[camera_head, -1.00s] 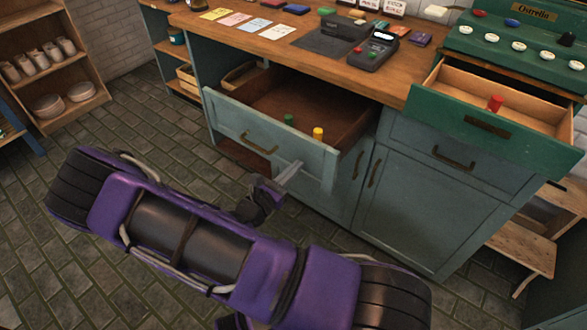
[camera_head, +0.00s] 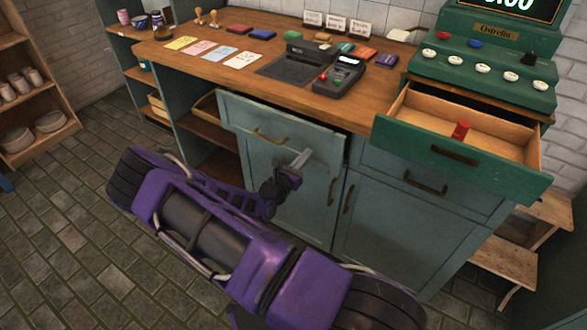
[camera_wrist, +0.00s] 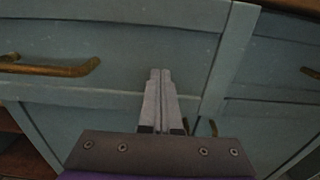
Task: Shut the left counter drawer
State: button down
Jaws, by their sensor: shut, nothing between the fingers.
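The left counter drawer (camera_head: 284,130) has a grey-blue front with a brass handle. In the head view it stands almost flush with the counter, with a thin dark gap along its top edge; its inside is hidden. The wrist view shows the drawer front (camera_wrist: 120,35) up close, with its handle (camera_wrist: 50,68) at the left. My gripper (camera_head: 304,156) is shut and empty. Its fingertips (camera_wrist: 160,72) are at the right part of the drawer front, touching it or very near; I cannot tell which.
A green drawer (camera_head: 470,150) under the cash register stands open at the right, with a red item (camera_head: 461,130) inside. The wooden countertop (camera_head: 185,55) holds cards, a card terminal (camera_head: 340,77) and small signs. Shelves (camera_head: 40,130) stand at the far left.

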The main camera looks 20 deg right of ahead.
jog(key=x, duration=0.6)
jog(key=shift+w+d+r, duration=0.2)
jog(key=shift+d, duration=0.05)
jog(key=shift+r, duration=0.1)
